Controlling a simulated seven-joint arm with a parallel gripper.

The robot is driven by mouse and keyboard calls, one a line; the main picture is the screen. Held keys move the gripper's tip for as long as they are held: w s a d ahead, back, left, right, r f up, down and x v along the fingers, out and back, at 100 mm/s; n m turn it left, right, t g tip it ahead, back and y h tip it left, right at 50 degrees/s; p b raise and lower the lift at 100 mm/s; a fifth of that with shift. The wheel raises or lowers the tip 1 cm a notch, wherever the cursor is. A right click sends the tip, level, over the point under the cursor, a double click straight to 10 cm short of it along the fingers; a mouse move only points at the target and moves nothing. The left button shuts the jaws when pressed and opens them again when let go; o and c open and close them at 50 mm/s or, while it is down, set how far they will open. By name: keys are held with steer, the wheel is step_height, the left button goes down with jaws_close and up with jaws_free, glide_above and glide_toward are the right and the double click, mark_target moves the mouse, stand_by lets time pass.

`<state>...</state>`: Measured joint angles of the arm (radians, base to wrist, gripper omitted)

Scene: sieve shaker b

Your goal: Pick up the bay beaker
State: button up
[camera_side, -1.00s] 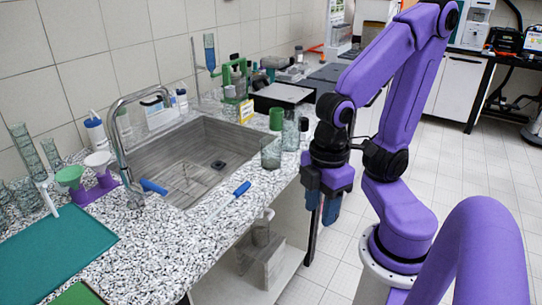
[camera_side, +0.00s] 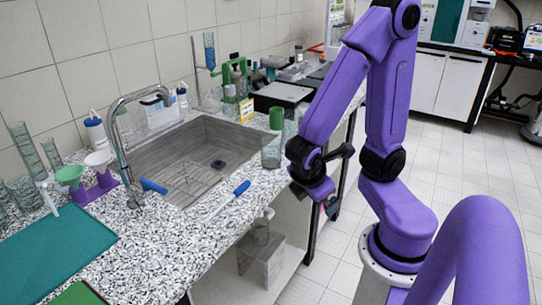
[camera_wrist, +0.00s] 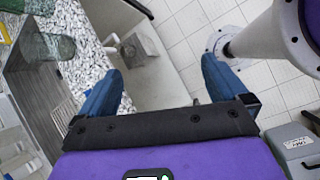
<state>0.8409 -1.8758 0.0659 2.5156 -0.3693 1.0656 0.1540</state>
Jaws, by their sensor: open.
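In the side view my gripper (camera_side: 329,208) hangs at the counter's right front edge, to the right of the bay and apart from the beaker, partly hidden by my wrist.
The speckled counter (camera_side: 215,222) overhangs the bay shelf (camera_side: 238,290). A glass beaker (camera_side: 271,152) stands on the counter near my wrist, with a green container (camera_side: 276,119) behind it. A blue-handled tool (camera_side: 241,188) lies near the counter edge.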

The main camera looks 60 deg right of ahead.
steer(key=w+d+n+t+h, duration=0.1)
steer(key=w+d+n+h, duration=0.1)
steer(key=w+d+h, duration=0.3)
steer(key=n+t+h, duration=0.1)
steer(key=n+t, duration=1)
steer(key=n, duration=0.1)
glide_toward(272, 154)
steer(key=shift+x, duration=7.5)
steer(key=shift+s+d+f, duration=0.15)
steer(key=shift+s, duration=0.05)
steer(key=c, duration=1.1)
